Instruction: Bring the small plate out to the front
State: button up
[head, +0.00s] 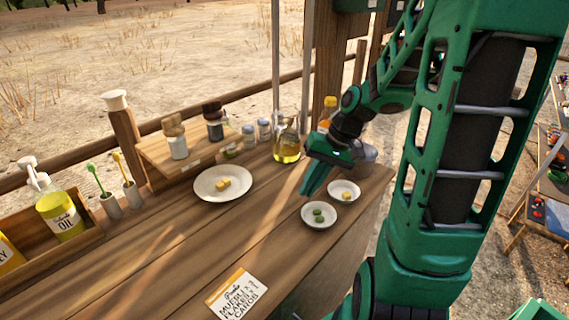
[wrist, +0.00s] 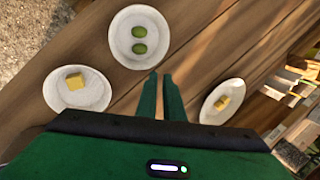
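Two small white plates stand near the right end of the wooden counter. One (head: 319,222) holds two green pieces and also shows at the top of the wrist view (wrist: 122,52). The other (head: 335,195) holds a yellow piece and shows at the left of the wrist view (wrist: 92,98). A larger white plate (head: 205,188) with yellow pieces lies farther left; in the wrist view it is at the right (wrist: 212,113). My gripper (head: 306,194) hangs above the counter, between the larger plate and the small ones. Its fingers (wrist: 160,76) are slightly apart and empty, touching no plate.
An oil bottle (head: 287,148), jars (head: 249,134) and a raised wooden board (head: 165,155) stand along the back. A paper card (head: 238,293) lies near the front edge. A box with bottles (head: 85,247) is at the left. The counter's front middle (head: 170,260) is clear.

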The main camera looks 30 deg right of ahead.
aim_at(256, 186)
jog(key=w+y, duration=0.1)
jog(key=w, duration=0.1)
jog(key=w+t+y, duration=0.1)
jog(key=w, duration=0.1)
jog(key=w+a+t+y, duration=0.1)
jog(key=w, duration=0.1)
jog(key=shift+w+a+f+m, duration=0.1)
jog(key=shift+w+f+m, duration=0.05)
jog(key=shift+w+m, duration=0.2)
jog(key=w+r+t+y, duration=0.2)
jog(key=w, duration=0.1)
jog(key=shift+w+m, duration=0.25)
jog(key=shift+m, duration=0.1)
jog(key=x, duration=1)
jog(key=shift+w+a, duration=0.15)
jog(key=shift+a, duration=0.25)
grip_shut()
